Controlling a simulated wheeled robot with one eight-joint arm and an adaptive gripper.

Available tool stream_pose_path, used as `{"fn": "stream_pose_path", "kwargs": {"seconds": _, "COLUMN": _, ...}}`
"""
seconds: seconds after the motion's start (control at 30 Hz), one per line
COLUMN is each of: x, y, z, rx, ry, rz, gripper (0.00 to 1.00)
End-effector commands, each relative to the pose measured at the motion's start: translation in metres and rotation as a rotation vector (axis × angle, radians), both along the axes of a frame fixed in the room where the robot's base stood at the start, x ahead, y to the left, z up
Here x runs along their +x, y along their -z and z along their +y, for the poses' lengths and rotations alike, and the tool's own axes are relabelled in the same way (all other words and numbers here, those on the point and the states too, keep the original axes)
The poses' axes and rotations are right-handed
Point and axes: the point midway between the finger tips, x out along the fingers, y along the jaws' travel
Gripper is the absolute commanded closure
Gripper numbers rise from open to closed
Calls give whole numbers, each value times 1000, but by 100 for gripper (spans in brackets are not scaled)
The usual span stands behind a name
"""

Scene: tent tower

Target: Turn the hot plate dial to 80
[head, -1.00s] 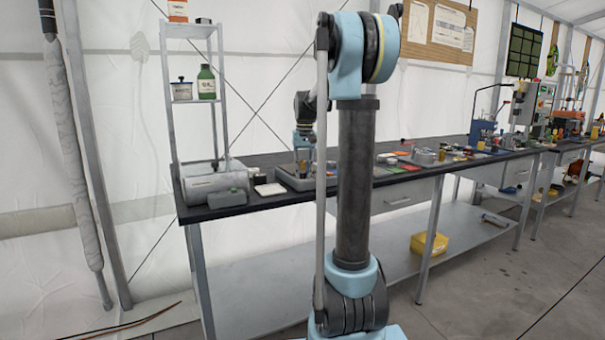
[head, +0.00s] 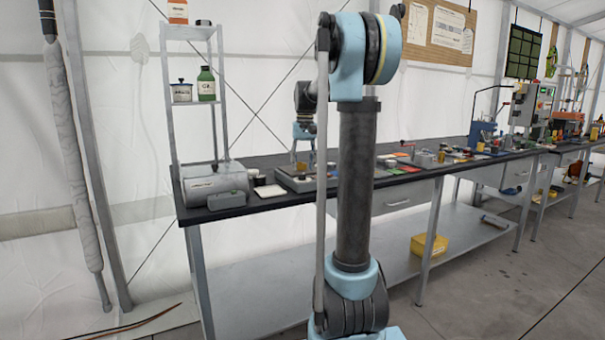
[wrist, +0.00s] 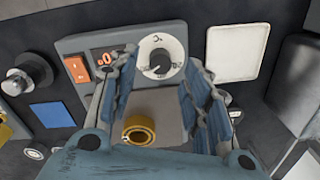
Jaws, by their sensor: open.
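The hot plate (wrist: 75,45) is a grey unit in the wrist view, and its body also shows in the head view (head: 290,183). Its dial (wrist: 160,57) is a dark knob with a white pointer on a white scale ring. A display reading what looks like 0 (wrist: 104,58) and an orange-red switch (wrist: 76,69) sit left of the dial. My gripper (wrist: 161,76) is open and empty, its blue ribbed fingers on either side of the dial in the picture. I see no contact with the dial.
A brass ring-like piece (wrist: 138,130) shows between my fingers on the grey plate. A white pad (wrist: 237,52) lies right of the hot plate and a blue square (wrist: 52,115) left. A grey cylinder (head: 216,183) and shelf rack (head: 222,95) stand at the bench's left end.

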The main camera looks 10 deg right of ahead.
Motion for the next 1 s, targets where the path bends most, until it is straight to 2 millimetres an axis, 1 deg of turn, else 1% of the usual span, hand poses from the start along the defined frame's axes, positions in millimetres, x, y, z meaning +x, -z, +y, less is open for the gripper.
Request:
{"fn": "stream_pose_path", "kwargs": {"seconds": 0.03, "x": 0, "y": -10, "z": -1, "rx": 0, "ry": 0, "rz": 0, "gripper": 56}}
{"fn": "stream_pose_path", "kwargs": {"seconds": 0.2, "x": 1, "y": -42, "z": -2, "rx": 0, "ry": 0, "rz": 1, "gripper": 56}}
{"fn": "stream_pose_path", "kwargs": {"seconds": 0.3, "x": 1, "y": -58, "z": -2, "rx": 0, "ry": 0, "rz": 1, "gripper": 56}}
{"fn": "stream_pose_path", "kwargs": {"seconds": 0.43, "x": 1, "y": -72, "z": -3, "rx": 0, "ry": 0, "rz": 1, "gripper": 56}}
{"fn": "stream_pose_path", "kwargs": {"seconds": 0.63, "x": 1, "y": -82, "z": -3, "rx": 0, "ry": 0, "rz": 1, "gripper": 56}}
{"fn": "stream_pose_path", "kwargs": {"seconds": 0.93, "x": 1, "y": -82, "z": -3, "rx": 0, "ry": 0, "rz": 1, "gripper": 56}}
{"fn": "stream_pose_path", "kwargs": {"seconds": 1.0, "x": -2, "y": -82, "z": -3, "rx": -1, "ry": 0, "rz": 0, "gripper": 56}}
